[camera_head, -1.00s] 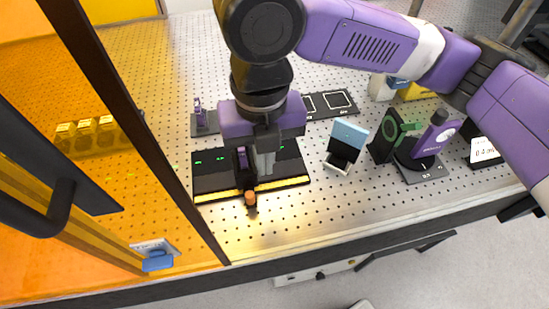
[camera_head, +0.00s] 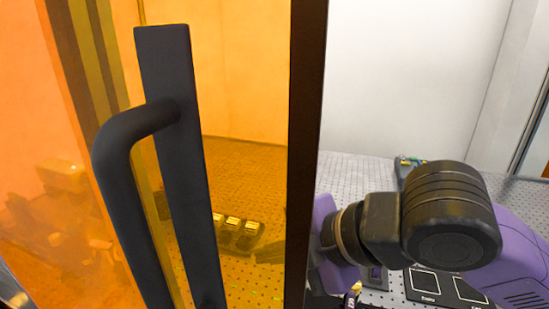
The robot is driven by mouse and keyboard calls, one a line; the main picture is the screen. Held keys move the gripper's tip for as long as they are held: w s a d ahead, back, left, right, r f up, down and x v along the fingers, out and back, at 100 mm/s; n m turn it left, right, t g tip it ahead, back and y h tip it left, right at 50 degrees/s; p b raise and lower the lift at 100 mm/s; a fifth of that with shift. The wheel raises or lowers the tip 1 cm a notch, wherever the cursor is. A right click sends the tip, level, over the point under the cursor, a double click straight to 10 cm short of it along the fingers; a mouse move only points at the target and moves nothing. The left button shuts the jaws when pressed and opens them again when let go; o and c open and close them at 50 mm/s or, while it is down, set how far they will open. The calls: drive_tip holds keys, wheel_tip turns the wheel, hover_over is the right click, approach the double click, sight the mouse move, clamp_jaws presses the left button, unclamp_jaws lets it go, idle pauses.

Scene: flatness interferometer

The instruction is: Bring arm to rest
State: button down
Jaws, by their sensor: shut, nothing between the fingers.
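My arm comes in from the lower right, with a black joint and purple links. My gripper (camera_head: 335,252) shows as a purple body at the end of the wrist, just right of the dark door frame, above the perforated table. It holds nothing and is shut; its fingertips are not clearly visible.
A dark door frame (camera_head: 305,150) and an amber panel (camera_head: 245,85) with a large black handle (camera_head: 122,165) fill the left and centre, close to the camera. Behind the amber panel, several small blocks (camera_head: 240,232) sit on the table. A plate with marked squares (camera_head: 425,282) lies below my wrist.

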wheel_tip(320, 180, up, 14)
drive_tip(key=w+a+m+t+y, duration=0.2)
drive_tip(key=m+t+y, duration=0.5)
drive_tip(key=m, duration=0.1)
drive_tip(key=d+r+m+t+h, duration=0.2)
drive_tip(key=d+m+t, duration=0.4)
drive_tip(key=m, duration=0.1)
drive_tip(key=s+d+f+m+t+h, duration=0.2)
drive_tip(key=s+d+f+m+h, duration=0.3)
drive_tip(key=d+f+m+h, duration=0.3)
drive_tip(key=s+d+f+m+t+h, duration=0.1)
drive_tip(key=s+d+f+m+h, duration=0.5)
drive_tip(key=f, duration=0.5)
drive_tip(key=s+d+f+n+g, duration=0.1)
drive_tip(key=s+f+g, duration=0.2)
drive_tip(key=s+f, duration=0.5)
drive_tip(key=s+d+f+n+g, duration=0.1)
drive_tip(key=s+f+g, duration=0.3)
drive_tip(key=s+f, duration=0.5)
drive_tip(key=s+n, duration=0.1)
drive_tip(key=s, duration=0.5)
drive_tip(key=shift+d+y, duration=0.3)
